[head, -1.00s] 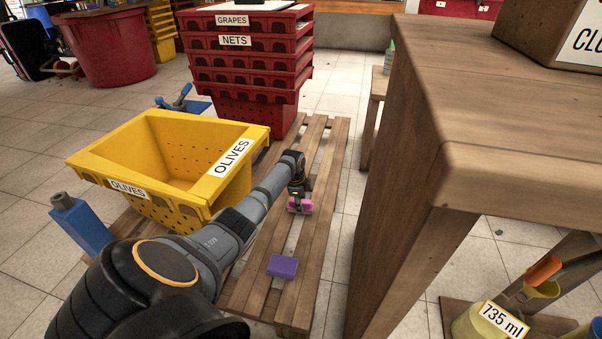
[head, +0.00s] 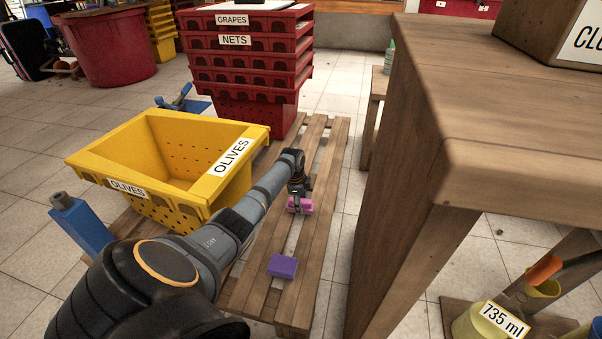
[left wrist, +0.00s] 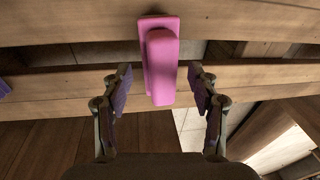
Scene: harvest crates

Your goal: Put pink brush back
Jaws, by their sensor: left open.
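The pink brush (head: 306,205) lies on the wooden pallet, to the right of the yellow olives crate. In the left wrist view the pink brush (left wrist: 161,62) shows whole, a handle on a wider base. My left gripper (head: 298,205) is right over it, pointing down, and partly covers it in the head view. In the left wrist view my left gripper (left wrist: 160,78) is open, one finger on each side of the brush, with gaps between fingers and brush. My right gripper is not in view.
A purple block (head: 282,266) lies nearer on the slatted pallet (head: 262,290). The yellow olives crate (head: 110,150) stands left of my arm. Red crates (head: 245,70) are stacked behind. A wooden table (head: 500,130) rises close on the right.

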